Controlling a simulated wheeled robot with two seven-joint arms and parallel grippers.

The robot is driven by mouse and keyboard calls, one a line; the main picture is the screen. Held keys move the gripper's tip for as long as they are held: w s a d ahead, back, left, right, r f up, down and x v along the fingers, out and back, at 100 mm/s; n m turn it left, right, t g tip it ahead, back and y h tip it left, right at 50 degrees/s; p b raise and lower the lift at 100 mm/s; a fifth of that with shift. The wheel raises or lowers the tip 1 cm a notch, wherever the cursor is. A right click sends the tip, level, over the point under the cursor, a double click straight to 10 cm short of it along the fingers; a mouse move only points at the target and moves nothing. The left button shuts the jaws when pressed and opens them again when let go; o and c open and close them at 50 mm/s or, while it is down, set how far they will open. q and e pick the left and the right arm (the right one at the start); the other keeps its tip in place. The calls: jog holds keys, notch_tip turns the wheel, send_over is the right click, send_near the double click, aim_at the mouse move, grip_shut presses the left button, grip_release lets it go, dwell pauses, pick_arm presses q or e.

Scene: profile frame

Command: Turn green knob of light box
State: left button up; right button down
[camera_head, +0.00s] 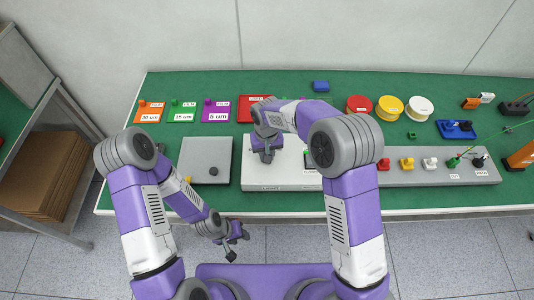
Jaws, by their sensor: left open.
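A white box (262,180) with a small front label stands on the green table, partly covered by my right arm. I cannot read the label. A small green part (307,153) shows on the box beside my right forearm; I cannot tell its shape. My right gripper (267,155) points down over the left part of the white box; its jaw opening and any contact are unclear. My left gripper (234,249) is open and empty, in front of the table's front edge, low over the floor and away from the box.
A grey box (205,163) stands left of the white one. A long grey panel (435,178) with several coloured knobs is at right, including a green one (453,162). Red (359,104), yellow (390,107) and white (419,108) discs and labelled plates lie behind.

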jog(key=m, duration=0.5)
jog(key=shift+a+r+m+p, duration=0.1)
jog(key=shift+a+m+p, duration=0.05)
jog(key=shift+m+p, duration=0.15)
jog(key=m+p, duration=0.1)
jog(key=m, duration=0.4)
jog(key=shift+w+m, duration=0.1)
jog(key=shift+m, duration=0.2)
jog(key=c, duration=1.1)
grip_release()
notch_tip(320, 180, up, 8)
jog(key=shift+f+p, duration=0.25)
jog(key=shift+p, duration=0.4)
jog(key=shift+f, duration=0.1)
